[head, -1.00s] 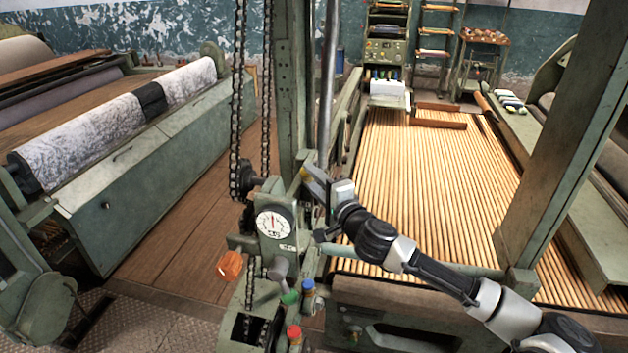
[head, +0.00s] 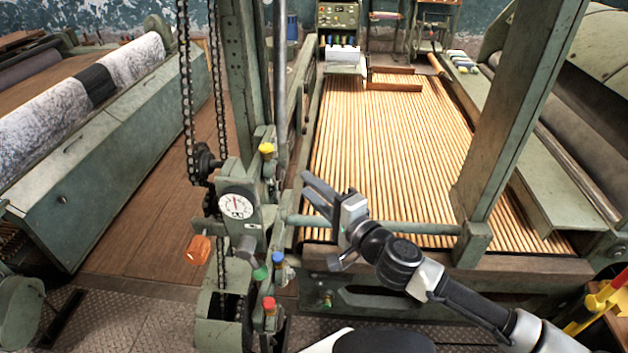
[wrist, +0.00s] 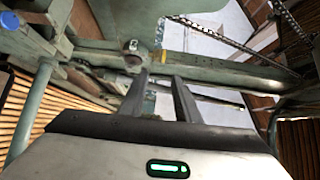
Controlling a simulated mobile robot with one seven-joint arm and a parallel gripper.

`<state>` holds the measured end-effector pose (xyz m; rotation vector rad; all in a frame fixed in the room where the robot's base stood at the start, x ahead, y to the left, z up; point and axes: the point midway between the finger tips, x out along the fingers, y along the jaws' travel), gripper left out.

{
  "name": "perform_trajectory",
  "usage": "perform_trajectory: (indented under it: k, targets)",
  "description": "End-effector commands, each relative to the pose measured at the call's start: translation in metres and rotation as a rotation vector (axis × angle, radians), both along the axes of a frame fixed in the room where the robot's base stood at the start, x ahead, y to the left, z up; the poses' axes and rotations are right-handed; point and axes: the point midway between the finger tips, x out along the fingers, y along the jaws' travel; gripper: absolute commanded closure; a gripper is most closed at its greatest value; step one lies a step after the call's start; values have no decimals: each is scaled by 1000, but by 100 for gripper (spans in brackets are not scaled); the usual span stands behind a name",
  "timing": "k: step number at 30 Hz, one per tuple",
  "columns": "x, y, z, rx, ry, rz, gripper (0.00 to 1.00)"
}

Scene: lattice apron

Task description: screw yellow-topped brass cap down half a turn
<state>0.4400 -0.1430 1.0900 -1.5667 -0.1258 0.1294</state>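The yellow-topped cap (head: 266,149) stands on the green machine post, above and right of the round dial, in the head view. Its brass part is too small to make out. My gripper (head: 304,183) is to the right of the cap and lower in the picture, apart from it. In the wrist view the two fingers of my gripper (wrist: 160,76) are spread with nothing between them. A small yellow patch shows just beyond the fingertips there; I cannot tell whether it is the cap.
The dial (head: 236,206), an orange knob (head: 198,250), and green, blue (head: 278,258) and red (head: 269,304) caps sit below. Chains (head: 187,90) hang to the left. A vertical pole (head: 281,100) rises close behind the yellow cap. A horizontal rail (head: 400,226) passes near my gripper.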

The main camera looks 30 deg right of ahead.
Motion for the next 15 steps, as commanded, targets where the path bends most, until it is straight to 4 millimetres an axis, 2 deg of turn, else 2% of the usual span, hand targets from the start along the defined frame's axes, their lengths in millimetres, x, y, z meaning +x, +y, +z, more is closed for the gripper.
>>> perform_trajectory:
  k: [1, 15]
  targets:
    - [-3, -1, 6, 3, -1, -2, 70]
    - [-10, 1, 0, 0, -3, 3, 70]
